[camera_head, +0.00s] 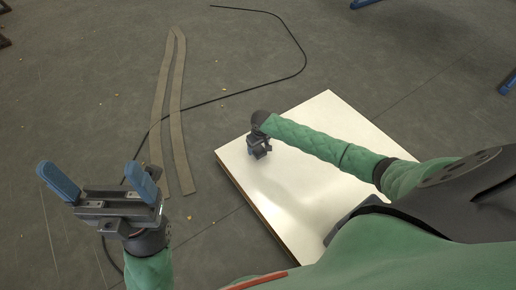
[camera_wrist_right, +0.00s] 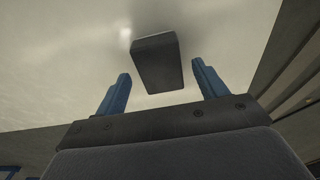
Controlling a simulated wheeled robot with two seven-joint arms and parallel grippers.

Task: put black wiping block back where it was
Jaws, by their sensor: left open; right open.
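The black wiping block (camera_wrist_right: 157,62) shows in the right wrist view as a dark box against the white surface. My right gripper (camera_wrist_right: 162,82) is open, with one blue finger on each side below the block and visible gaps to both. The block is ahead of the fingertips, and I cannot tell how far. In the head view my right gripper (camera_head: 259,150) is over the left part of the white table top (camera_head: 310,205); the block cannot be made out there. My left gripper (camera_head: 101,184) is open and empty, left of the table and above the floor.
The table's left edge (camera_head: 250,206) faces the left arm. The table top around the right gripper looks clear.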

